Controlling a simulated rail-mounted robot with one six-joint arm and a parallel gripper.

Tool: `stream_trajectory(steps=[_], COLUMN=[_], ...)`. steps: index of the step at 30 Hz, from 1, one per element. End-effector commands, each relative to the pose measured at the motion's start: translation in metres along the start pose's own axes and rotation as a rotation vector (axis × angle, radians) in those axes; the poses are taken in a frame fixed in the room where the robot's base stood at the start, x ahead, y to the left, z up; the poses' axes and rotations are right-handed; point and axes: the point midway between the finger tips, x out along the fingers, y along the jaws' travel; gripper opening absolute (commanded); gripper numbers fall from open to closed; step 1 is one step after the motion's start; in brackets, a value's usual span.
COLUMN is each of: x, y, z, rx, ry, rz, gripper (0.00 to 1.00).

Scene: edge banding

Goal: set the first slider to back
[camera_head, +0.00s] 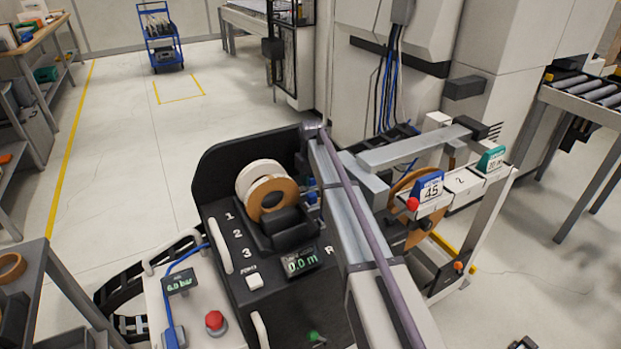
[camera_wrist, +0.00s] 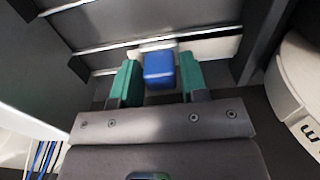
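In the wrist view my gripper (camera_wrist: 157,83) has its two green fingers apart, one on each side of a small blue block (camera_wrist: 159,70). Narrow gaps show beside the block, so the fingers do not appear to press on it. The block sits in front of a pale strip (camera_wrist: 205,49) between dark grey rails. I cannot tell for sure that this block is the first slider, nor which way is back. In the head view my gripper cannot be made out, and no slider is clearly visible.
A red button (camera_head: 214,321) is in front. Blue (camera_head: 429,187) and green (camera_head: 491,160) tags stand right. Open floor (camera_head: 130,150) lies left.

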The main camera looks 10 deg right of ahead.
Motion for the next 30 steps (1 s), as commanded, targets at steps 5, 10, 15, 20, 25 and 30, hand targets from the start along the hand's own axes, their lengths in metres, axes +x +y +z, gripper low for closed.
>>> stream_trajectory(steps=[5,10,15,20,25,30], x=[0.000,0.000,-0.012,-0.046,-0.089,-0.111], y=[0.000,0.000,0.000,0.000,0.000,0.000], z=[0.000,0.000,0.000,0.000,0.000,0.000], rx=[0.000,0.000,0.000,0.000,0.000,0.000], ry=[0.000,0.000,0.000,0.000,0.000,0.000], rz=[0.000,0.000,0.000,0.000,0.000,0.000], gripper=[0.55,0.55,0.55,0.55,0.55,0.55])
